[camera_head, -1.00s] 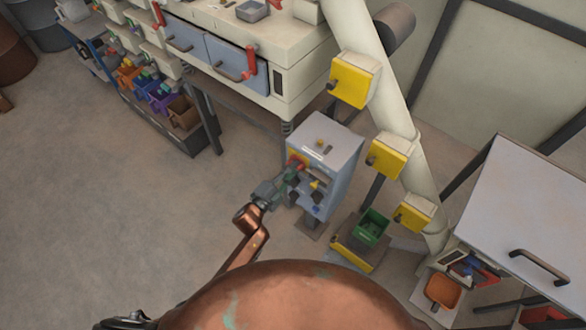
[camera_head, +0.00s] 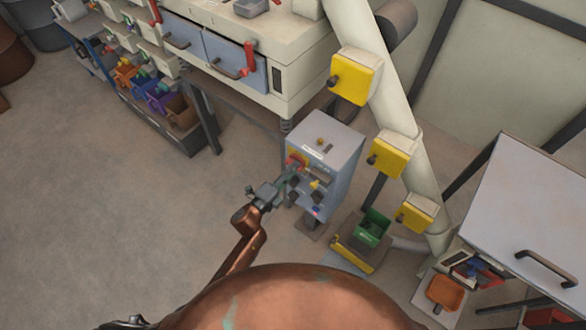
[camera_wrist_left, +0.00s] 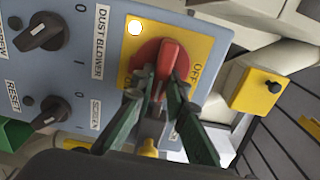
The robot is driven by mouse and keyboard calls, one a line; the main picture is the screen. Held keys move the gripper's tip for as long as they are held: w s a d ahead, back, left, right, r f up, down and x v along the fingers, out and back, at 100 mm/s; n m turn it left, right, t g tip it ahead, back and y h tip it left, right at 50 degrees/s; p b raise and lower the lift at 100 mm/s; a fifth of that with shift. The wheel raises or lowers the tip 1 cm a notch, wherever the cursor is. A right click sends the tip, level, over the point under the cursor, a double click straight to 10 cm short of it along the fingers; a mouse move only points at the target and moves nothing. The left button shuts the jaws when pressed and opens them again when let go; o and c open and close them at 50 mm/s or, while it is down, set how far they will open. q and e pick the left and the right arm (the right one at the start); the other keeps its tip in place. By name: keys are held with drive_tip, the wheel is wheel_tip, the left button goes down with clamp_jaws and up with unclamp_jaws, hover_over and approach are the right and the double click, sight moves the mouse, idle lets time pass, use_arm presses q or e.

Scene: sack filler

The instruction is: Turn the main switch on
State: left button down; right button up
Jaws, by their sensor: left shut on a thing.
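The main switch is a red rotary knob (camera_wrist_left: 160,62) on a yellow plate (camera_wrist_left: 205,45) with an OFF label, on the blue-grey control box (camera_head: 327,150). The knob also shows in the head view (camera_head: 296,161), partly covered by my gripper. My left gripper (camera_wrist_left: 157,95) has its two green-grey fingers on either side of the knob's handle and is shut on it; it reaches the box from the left in the head view (camera_head: 289,178). A small round lamp (camera_wrist_left: 134,27) beside the knob looks bright white. My right gripper is not in view.
Black knobs (camera_wrist_left: 42,31) labelled Dust Blower and Screen sit beside the switch. A green bin (camera_head: 372,228) stands right of the box. A pale slanted pipe (camera_head: 398,110) carries yellow boxes (camera_head: 355,78). The floor (camera_head: 130,220) left of the box is clear.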

use_arm(q)
drive_tip(key=shift+a, duration=0.1)
drive_tip(key=c, duration=1.9)
unclamp_jaws()
drive_tip(key=shift+c, duration=0.2)
drive_tip(key=v, duration=1.2)
